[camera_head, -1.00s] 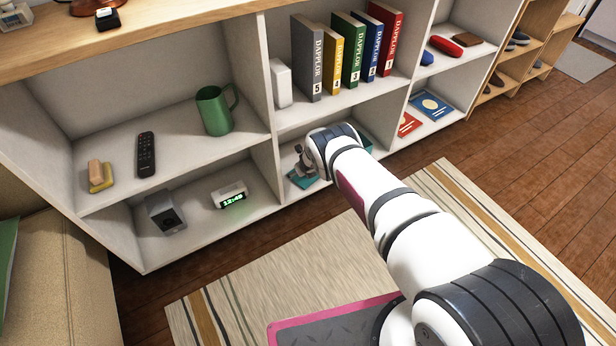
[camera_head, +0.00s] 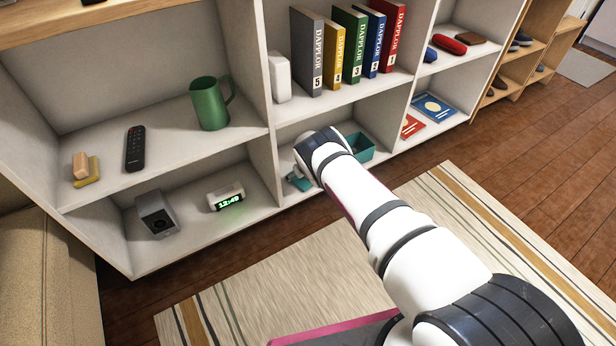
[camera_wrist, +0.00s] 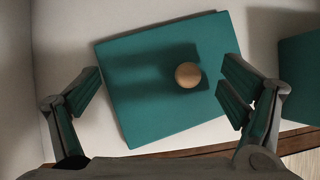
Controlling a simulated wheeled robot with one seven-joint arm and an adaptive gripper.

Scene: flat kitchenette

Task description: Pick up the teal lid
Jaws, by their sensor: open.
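The teal lid (camera_wrist: 140,103) is a flat square panel with a round wooden knob (camera_wrist: 188,74). It lies on the white lower shelf and fills the middle of the wrist view. My gripper (camera_wrist: 158,92) is open above the lid, one finger towards each side, with the knob between them and nearer the right finger. Nothing is held. In the head view my arm hides most of the lid; a small teal part (camera_head: 299,181) shows beside my gripper.
A teal box (camera_head: 361,147) stands on the same shelf, right of the lid; its edge shows in the wrist view (camera_wrist: 300,78). The compartment's left divider (camera_head: 263,170) and the shelf above (camera_head: 300,112) are close.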

